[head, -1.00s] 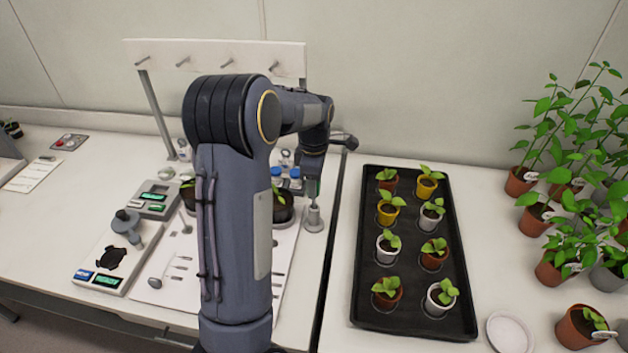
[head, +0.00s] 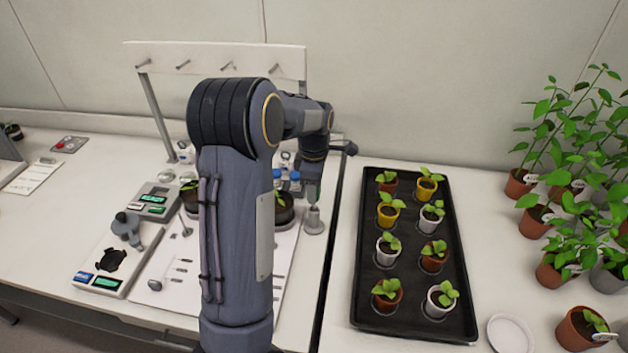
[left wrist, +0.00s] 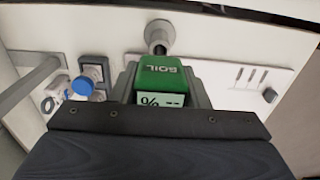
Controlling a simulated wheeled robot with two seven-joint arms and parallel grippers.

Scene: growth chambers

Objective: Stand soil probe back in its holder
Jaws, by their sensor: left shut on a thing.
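The soil probe has a green handle (head: 313,191) lettered SOIL, with a small pale display; it also shows close up in the left wrist view (left wrist: 165,80). My left gripper (head: 313,183) is shut on this handle and holds it upright, just above the grey holder (head: 313,220). In the left wrist view the round holder (left wrist: 159,34) shows just beyond the handle, in line with it. The probe's lower end is hidden, so I cannot tell how deep it sits in the holder. My right gripper is not in view.
A black tray (head: 366,310) of potted seedlings stands to the right of the holder. Blue-capped bottles (head: 294,176) and dark pots (head: 284,212) stand close on the left. A white peg rack (head: 215,59) is behind. My left arm covers the middle of the bench.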

